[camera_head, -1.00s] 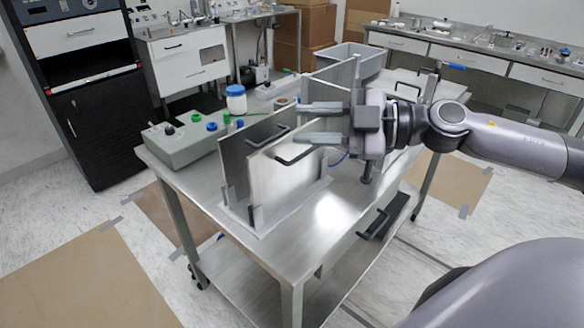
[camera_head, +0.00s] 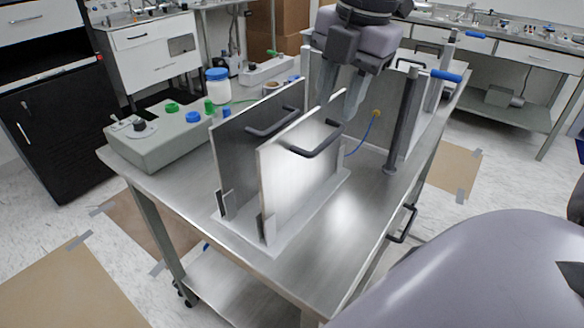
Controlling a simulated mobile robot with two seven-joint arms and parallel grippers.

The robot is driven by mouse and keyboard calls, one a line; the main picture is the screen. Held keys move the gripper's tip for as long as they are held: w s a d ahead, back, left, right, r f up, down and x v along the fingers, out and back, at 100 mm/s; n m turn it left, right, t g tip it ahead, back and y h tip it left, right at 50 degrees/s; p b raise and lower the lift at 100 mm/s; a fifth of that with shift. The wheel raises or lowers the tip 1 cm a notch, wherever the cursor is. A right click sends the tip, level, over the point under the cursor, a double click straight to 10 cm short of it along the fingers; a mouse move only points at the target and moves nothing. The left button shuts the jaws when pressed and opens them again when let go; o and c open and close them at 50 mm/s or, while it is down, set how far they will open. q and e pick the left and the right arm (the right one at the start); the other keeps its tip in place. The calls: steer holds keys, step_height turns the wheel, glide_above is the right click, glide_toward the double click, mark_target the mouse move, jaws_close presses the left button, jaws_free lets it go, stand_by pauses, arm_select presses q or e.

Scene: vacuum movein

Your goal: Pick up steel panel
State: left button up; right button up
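Two flat upright panels stand side by side in a low rack (camera_head: 248,240) on the steel cart. The nearer panel is bright brushed steel (camera_head: 285,185), with a black handle (camera_head: 318,143) on its face near the top. The panel behind it is darker grey (camera_head: 236,150), with a similar black handle (camera_head: 272,125). My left gripper is not in view.
A grey control box (camera_head: 160,145) and a white jar with a blue lid (camera_head: 217,88) stand at the cart's left back. A post with a blue lever (camera_head: 403,120) rises right of the panels. The cart's front right top is clear.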

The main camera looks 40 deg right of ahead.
mark_target(329, 138)
steer(key=shift+w+f, duration=0.3)
steer(key=shift+f, duration=0.5)
steer(key=f, duration=0.5)
steer(key=shift+s+a+f, duration=0.15)
steer(key=shift+a, duration=0.1)
steer(key=shift+f, duration=0.5)
jaws_close()
steer(key=shift+w+r, duration=0.1)
steer(key=shift+w, duration=0.1)
